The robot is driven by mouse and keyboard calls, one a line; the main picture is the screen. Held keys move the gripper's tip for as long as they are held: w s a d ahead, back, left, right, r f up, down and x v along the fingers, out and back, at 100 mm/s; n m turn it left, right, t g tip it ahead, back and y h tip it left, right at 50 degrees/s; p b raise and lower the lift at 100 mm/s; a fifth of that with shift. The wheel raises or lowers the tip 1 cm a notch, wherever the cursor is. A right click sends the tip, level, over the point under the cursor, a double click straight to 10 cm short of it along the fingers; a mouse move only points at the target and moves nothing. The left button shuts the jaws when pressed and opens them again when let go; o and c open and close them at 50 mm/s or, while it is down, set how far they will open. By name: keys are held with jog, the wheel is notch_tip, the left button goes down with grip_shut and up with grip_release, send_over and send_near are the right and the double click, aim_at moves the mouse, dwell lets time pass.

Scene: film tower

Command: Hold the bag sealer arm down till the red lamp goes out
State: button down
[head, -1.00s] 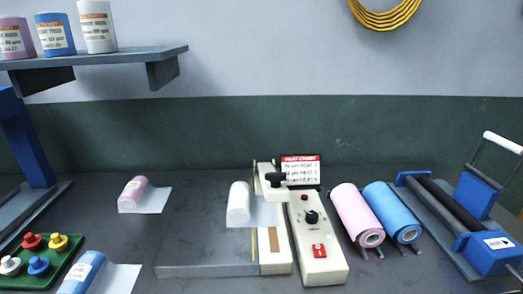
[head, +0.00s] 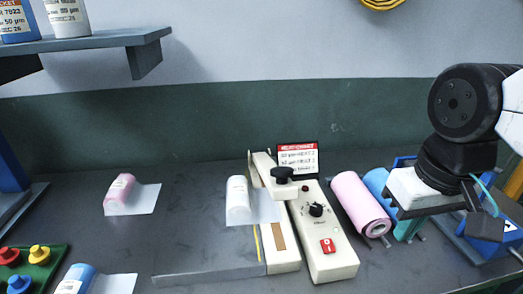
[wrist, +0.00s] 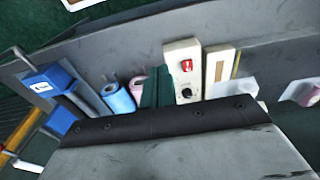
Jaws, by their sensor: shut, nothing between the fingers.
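The cream bag sealer (head: 285,252) stands on the bench, its arm (head: 262,166) raised, with a black knob (head: 282,174) on its end. A white film roll (head: 238,198) lies left of it, its clear sheet reaching the sealer bed. The control box (head: 330,250) carries a dial (head: 316,209), a red switch (head: 327,246) and a small dark red lamp (head: 306,188); I cannot tell if it is lit. My gripper (head: 408,234) is shut and empty, in front of the blue roll, right of and apart from the sealer. Its teal fingers show in the wrist view (wrist: 154,82).
A pink roll (head: 361,203) and a blue roll (head: 377,182) lie between the control box and my gripper. A red-headed card (head: 298,160) stands behind the sealer. A blue roller device (head: 490,244) is at right. A button tray (head: 40,262) is at left.

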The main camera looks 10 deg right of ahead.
notch_tip(320, 180, up, 16)
jog(key=n+g, duration=0.6)
jog(key=n, duration=1.2)
send_over(284, 169)
jog(key=w, duration=0.7)
jog(key=shift+s+d+f, duration=0.15)
jog(key=shift+s+d, duration=0.1)
jog(key=shift+s, duration=0.05)
jog(key=shift+f, duration=0.15)
jog(key=x, duration=1.4)
jog(key=shift+w+a, duration=0.15)
jog(key=shift+w, duration=0.05)
